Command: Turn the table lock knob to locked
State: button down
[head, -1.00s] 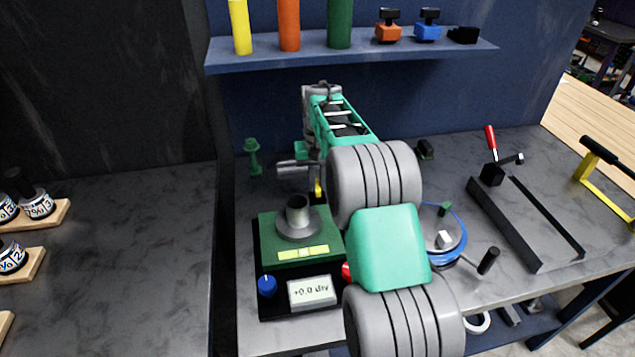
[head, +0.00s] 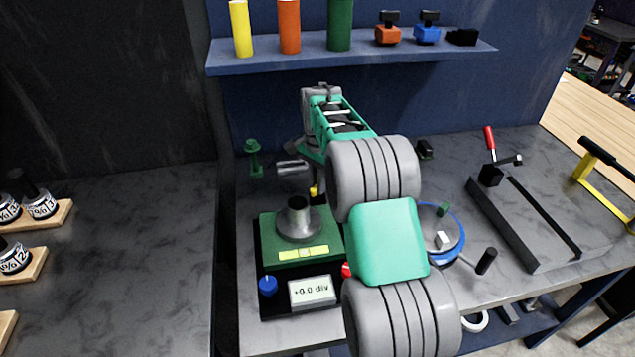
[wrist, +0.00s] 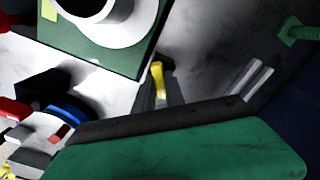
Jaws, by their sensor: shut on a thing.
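A small yellow knob (head: 314,191) stands behind the green block of the device with the display. In the wrist view the yellow knob (wrist: 158,80) is at the middle, between dark finger shapes. My gripper (wrist: 155,92) is shut on it. The fingertips are hidden behind my arm in the head view, and the knob's base and any lock marking cannot be made out. The green block (head: 265,235) carries a grey round post (head: 299,215). A blue-rimmed round table (head: 457,245) is partly hidden by my arm.
A blue knob (head: 267,287) and a red knob (head: 346,270) flank the display (head: 312,291). Grey parallel bars (head: 291,168) and a green stand (head: 253,158) are left of my wrist. A black clamp rail (head: 520,235) lies at the right. A shelf (head: 350,52) runs above.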

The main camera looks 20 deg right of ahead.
jog(key=m, duration=0.3)
jog(key=shift+m, duration=2.3)
jog(key=c, duration=1.4)
grip_release()
jog(key=shift+r, duration=0.15)
notch_tip(320, 180, up, 8)
jog(key=shift+f+b, duration=0.25)
jog(key=shift+b, duration=0.1)
